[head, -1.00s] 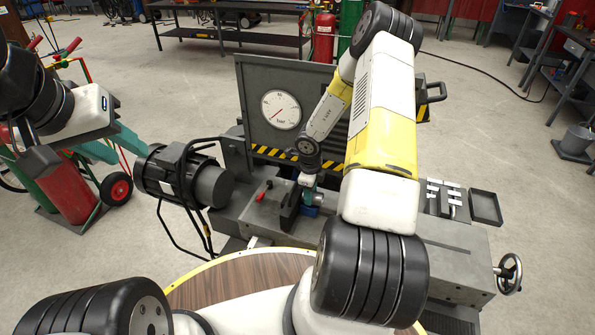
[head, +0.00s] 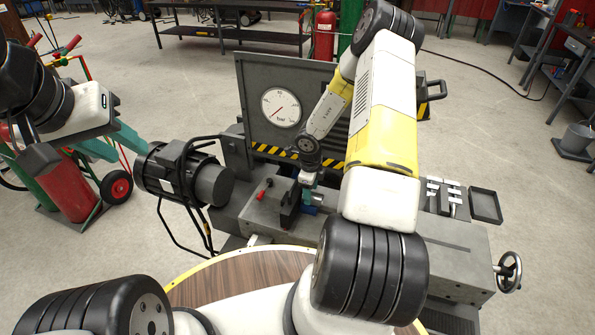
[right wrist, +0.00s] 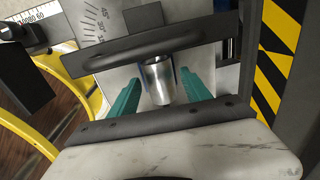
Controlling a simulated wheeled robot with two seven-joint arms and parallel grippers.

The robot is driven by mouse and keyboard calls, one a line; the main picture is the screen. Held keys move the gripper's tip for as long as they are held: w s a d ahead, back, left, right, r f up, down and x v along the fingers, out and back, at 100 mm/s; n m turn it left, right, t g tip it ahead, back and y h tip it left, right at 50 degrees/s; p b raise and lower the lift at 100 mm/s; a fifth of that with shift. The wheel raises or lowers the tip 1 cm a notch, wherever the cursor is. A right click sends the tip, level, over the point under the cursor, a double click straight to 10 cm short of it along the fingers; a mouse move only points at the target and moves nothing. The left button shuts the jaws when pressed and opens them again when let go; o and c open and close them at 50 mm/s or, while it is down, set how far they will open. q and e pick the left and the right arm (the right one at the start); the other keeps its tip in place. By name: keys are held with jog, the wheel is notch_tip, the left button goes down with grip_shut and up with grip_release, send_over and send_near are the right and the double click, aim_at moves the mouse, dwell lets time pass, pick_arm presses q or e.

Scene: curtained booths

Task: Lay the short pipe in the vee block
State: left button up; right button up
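The short pipe (right wrist: 158,80) is a bright silver metal cylinder between my right gripper's fingers in the right wrist view. My right gripper (right wrist: 158,84) has two teal fingers, one on each side of the pipe, with a gap visible at the left finger. In the head view my right gripper (head: 308,186) is low over the machine bed, partly hidden by its wrist. I cannot clearly make out the vee block; a dark upright plate (head: 289,212) and a blue part (head: 309,209) are beside the gripper. My left gripper (head: 118,146) is at the left, its teal fingers spread and empty.
The grey machine bed (head: 450,246) carries a red-handled part (head: 264,188) at left and small metal pieces (head: 443,194) beside a dark tray (head: 485,206) at right. A gauge panel (head: 250,105) stands behind. A motor (head: 185,175) is at left. A dark bar (right wrist: 160,42) crosses close beyond the pipe.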

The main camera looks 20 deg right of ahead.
dwell(0.4)
jog(key=o, duration=0.6)
jog(key=shift+c, duration=0.2)
jog(key=shift+r, duration=0.1)
